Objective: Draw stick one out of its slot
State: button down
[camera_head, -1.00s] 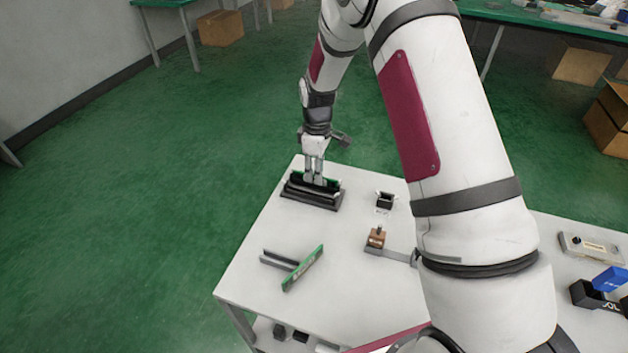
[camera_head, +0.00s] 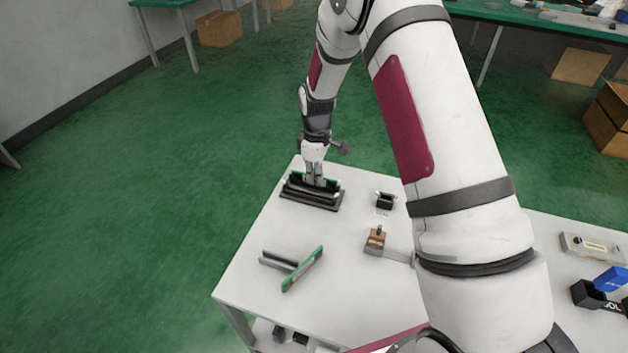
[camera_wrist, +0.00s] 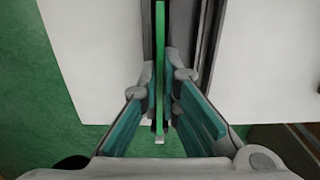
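A green stick (camera_head: 298,175) stands in a long black slot holder (camera_head: 312,203) at the table's far left corner. My gripper (camera_head: 315,181) points down over the middle of the holder. In the wrist view its teal-padded fingers (camera_wrist: 164,92) are on either side of the stick, with a gap visible between pads and stick. The fingertips' depth against the slot is hard to tell. No label tells which stick is one.
Another green stick (camera_head: 303,268) leans by a grey bracket (camera_head: 279,261) at the table's front left. A small black socket (camera_head: 385,200) and a brown block fixture (camera_head: 375,240) stand to the right of the holder. The white table (camera_head: 255,240) is bare between them.

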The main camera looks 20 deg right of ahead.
jog(key=shift+r, duration=0.7)
dwell(1.1)
jog(key=shift+r+p, duration=0.5)
jog(key=shift+r, duration=1.5)
